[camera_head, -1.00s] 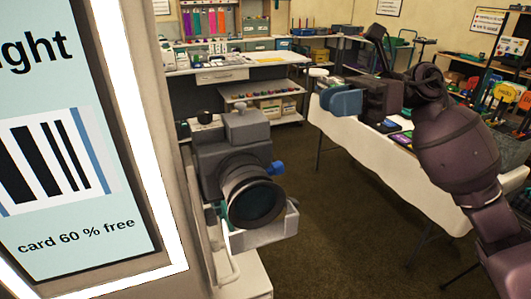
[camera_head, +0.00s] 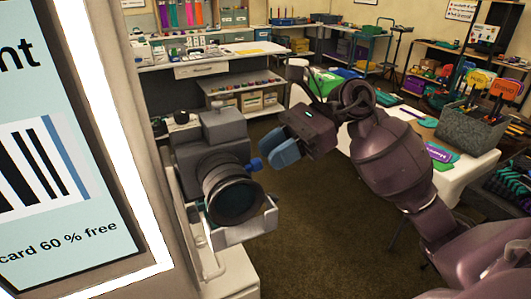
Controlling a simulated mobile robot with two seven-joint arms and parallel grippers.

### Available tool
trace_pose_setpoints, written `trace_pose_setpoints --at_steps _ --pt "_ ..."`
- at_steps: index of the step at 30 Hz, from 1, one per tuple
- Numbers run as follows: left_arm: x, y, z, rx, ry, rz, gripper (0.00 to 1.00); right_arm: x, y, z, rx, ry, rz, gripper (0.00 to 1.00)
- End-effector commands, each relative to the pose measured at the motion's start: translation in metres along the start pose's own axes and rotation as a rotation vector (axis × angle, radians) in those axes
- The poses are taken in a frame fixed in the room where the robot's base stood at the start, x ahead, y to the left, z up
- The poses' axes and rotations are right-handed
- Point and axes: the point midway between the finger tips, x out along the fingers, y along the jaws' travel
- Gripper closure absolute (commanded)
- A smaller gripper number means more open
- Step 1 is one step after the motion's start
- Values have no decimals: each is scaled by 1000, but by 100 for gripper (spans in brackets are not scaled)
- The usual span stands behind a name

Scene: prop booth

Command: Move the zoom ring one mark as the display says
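The grey camera (camera_head: 212,150) stands on a light mount at the booth's side, its lens facing the front right. The zoom ring (camera_head: 222,176) is around the lens barrel, with a blue knob (camera_head: 254,164) sticking out on its right. My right gripper (camera_head: 272,158) has blue fingers and is just right of the blue knob; I cannot tell whether it touches it or how far its fingers are apart. The display (camera_head: 60,190) at the left is cut off; it shows dark stripes and "card 60 % free". My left gripper is not in view.
A white-framed panel edge (camera_head: 112,130) stands close on the left. A white-covered table (camera_head: 455,180) with a grey box (camera_head: 470,128) and colored items is at the right. A workbench (camera_head: 205,65) stands behind. Brown floor is open between.

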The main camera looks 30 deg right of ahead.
Motion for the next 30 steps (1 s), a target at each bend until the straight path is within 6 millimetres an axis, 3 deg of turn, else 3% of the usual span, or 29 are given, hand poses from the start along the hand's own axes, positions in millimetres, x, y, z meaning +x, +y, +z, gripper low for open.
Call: trace_pose_setpoints --at_steps 6,17,22,30 --pt "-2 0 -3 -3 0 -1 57 19 0 1 0 -2 1 72" --pt "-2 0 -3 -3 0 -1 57 23 0 0 0 0 0 72" --pt "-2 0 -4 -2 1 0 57 23 0 0 1 0 0 98" --pt "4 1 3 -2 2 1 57 24 0 -4 0 -27 1 100"
